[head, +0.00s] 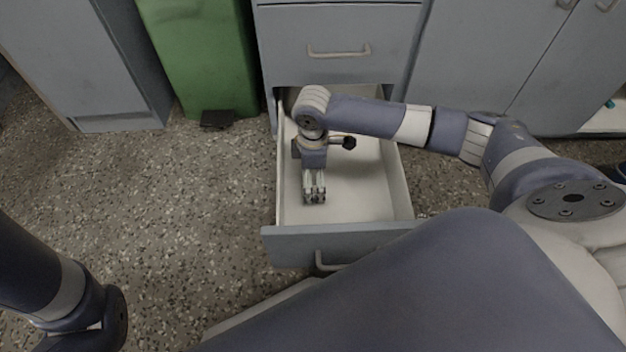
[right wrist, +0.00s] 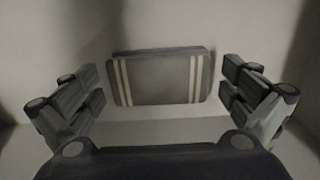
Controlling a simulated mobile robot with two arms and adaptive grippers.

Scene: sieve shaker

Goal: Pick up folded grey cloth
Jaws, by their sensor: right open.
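The folded grey cloth (right wrist: 158,80) shows in the right wrist view, with pale stripes near both ends. It lies on the pale floor of the open drawer (head: 365,185). In the head view I cannot make it out; my right arm and gripper cover that part of the drawer. My right gripper (head: 314,196) points down inside the drawer, towards its left side. In the right wrist view its fingers (right wrist: 162,88) are spread wide, one on each side of the cloth, with nothing between them held. My left gripper is out of view; only part of that arm shows at lower left.
The drawer's side walls and front panel (head: 345,241) surround my right gripper. A closed drawer (head: 338,50) is above and behind it. A green bin (head: 203,60) stands at the back left. The speckled floor (head: 180,200) left of the drawer is clear.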

